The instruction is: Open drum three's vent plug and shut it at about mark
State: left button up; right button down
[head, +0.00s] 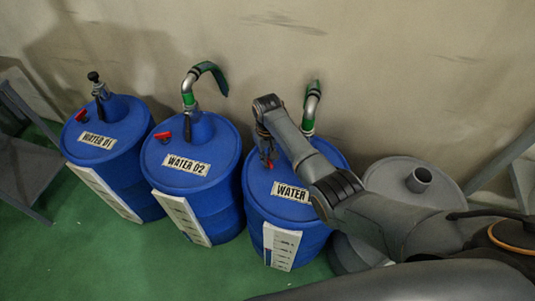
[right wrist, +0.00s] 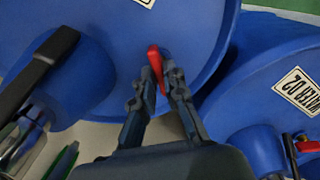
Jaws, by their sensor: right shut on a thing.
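The third blue drum (head: 290,205) stands at the right of the row, its label reading "WATER" with the number hidden behind my right arm. It also fills the top of the right wrist view (right wrist: 120,40). Its red vent plug (right wrist: 154,62) is on the drum's top, near the rim. My right gripper (right wrist: 163,80) reaches down from above and is shut on the red plug; in the head view the gripper (head: 267,158) covers most of it. My left gripper is out of view.
Drums WATER 02 (head: 190,158) and WATER 01 (head: 108,135) stand to the left, each with a red plug. Green-banded pipes (head: 311,105) rise behind drums two and three. A grey drum (head: 395,180) stands close on the right. Green floor is free in front.

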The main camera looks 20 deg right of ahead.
jog(key=shift+r+m+p, duration=0.2)
jog(key=shift+m+p, duration=0.45)
jog(key=shift+m, duration=0.25)
jog(key=m+p, duration=0.1)
jog(key=m, duration=0.1)
jog(key=shift+m, duration=0.3)
jog(key=m+p, duration=0.1)
jog(key=m, duration=0.3)
jog(key=shift+f+m+p, duration=0.15)
jog(key=shift+m+p, duration=0.15)
jog(key=shift+p, duration=0.1)
jog(key=c, duration=1.4)
grip_release()
notch_tip(320, 180, up, 12)
